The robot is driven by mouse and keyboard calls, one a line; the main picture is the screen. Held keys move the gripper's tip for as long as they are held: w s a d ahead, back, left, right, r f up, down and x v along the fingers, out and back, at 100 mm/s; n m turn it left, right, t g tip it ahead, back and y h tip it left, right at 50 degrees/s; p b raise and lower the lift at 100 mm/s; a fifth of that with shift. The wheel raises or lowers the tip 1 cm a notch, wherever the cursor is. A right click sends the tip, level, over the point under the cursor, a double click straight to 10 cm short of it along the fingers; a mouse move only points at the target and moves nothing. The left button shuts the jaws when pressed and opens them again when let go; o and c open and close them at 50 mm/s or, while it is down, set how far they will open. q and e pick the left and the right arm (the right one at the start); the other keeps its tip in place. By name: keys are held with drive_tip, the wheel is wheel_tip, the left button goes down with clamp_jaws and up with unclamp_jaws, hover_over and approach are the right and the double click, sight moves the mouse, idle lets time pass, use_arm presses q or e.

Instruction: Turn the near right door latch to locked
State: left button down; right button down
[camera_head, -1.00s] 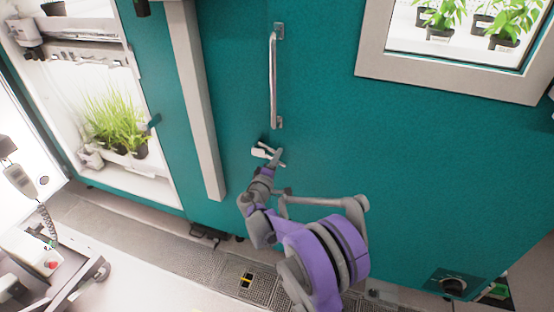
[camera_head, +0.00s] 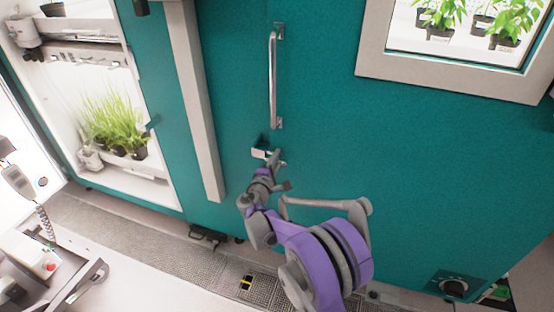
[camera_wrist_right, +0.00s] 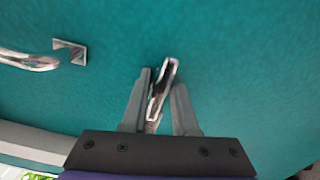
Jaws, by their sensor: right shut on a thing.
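The door latch (camera_head: 260,153) is a small pale metal lever on the teal door, just below the long vertical door handle (camera_head: 273,80). My right gripper (camera_head: 272,162) is at the latch, reaching up from below. In the right wrist view, the latch lever (camera_wrist_right: 162,88) stands tilted between the two grey fingers of my right gripper (camera_wrist_right: 160,95), which are shut on it. The fingers hide part of the latch's base. No lock marking can be read. My left gripper is not in view.
A window with potted plants (camera_head: 470,22) is in the door's upper right. A pale vertical post (camera_head: 195,100) and an open lit chamber with grass-like plants (camera_head: 115,125) are at left. A black knob (camera_head: 453,287) is low at right. A grey cart (camera_head: 45,270) stands at lower left.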

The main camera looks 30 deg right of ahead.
drive_tip(key=c, duration=0.7)
unclamp_jaws()
drive_tip(key=v, duration=1)
drive_tip(key=shift+s+a, duration=0.25)
drive_tip(key=shift+s, duration=0.1)
